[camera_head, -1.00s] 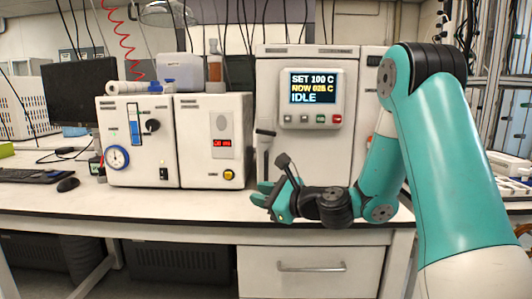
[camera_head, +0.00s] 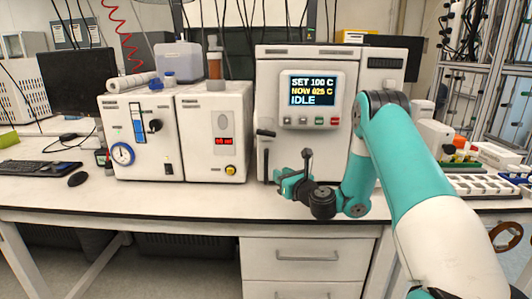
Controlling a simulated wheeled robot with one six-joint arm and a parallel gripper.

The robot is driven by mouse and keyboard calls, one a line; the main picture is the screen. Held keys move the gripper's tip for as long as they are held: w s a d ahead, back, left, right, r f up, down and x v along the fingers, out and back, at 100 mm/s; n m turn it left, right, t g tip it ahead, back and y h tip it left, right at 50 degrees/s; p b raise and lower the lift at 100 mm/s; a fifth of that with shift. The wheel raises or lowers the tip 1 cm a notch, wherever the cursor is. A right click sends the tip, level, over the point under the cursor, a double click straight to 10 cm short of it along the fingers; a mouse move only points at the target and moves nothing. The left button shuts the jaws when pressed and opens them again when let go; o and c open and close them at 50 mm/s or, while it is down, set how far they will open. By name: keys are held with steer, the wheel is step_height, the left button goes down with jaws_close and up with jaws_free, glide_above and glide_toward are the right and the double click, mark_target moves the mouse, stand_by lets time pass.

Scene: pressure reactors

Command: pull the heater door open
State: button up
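The heater (camera_head: 330,150) is a white cabinet on the bench. Its display reads SET 100 C, NOW 025 C, IDLE. The front door looks shut. A dark upright handle (camera_head: 265,157) is on the left side of its front. My gripper (camera_head: 284,184), teal and dark grey, is in front of the lower part of the heater, just right of and below the handle in the picture. It appears apart from the handle, but depth is hard to judge. The fingers are small and partly hidden, so their opening is unclear. My arm covers the heater's lower right.
Two white instrument boxes (camera_head: 140,142) (camera_head: 212,140) stand left of the heater. A keyboard (camera_head: 38,168) and mouse (camera_head: 77,179) lie farther left. The bench front (camera_head: 150,200) is clear. Racks of small parts (camera_head: 480,184) lie at the right, beyond my arm.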

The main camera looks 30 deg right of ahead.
mark_target(267, 165)
steer(key=w+p, duration=0.2)
steer(key=p, duration=0.4)
steer(key=w+p, duration=0.1)
steer(key=p, duration=0.5)
steer(key=shift+w+r, duration=0.35)
steer(key=shift+w+f+p, duration=0.2)
steer(key=shift+w, duration=1.25)
steer(key=shift+w+f+p, duration=0.15)
steer(key=shift+w+p, duration=0.05)
steer(key=shift+w, duration=1.25)
jaws_close()
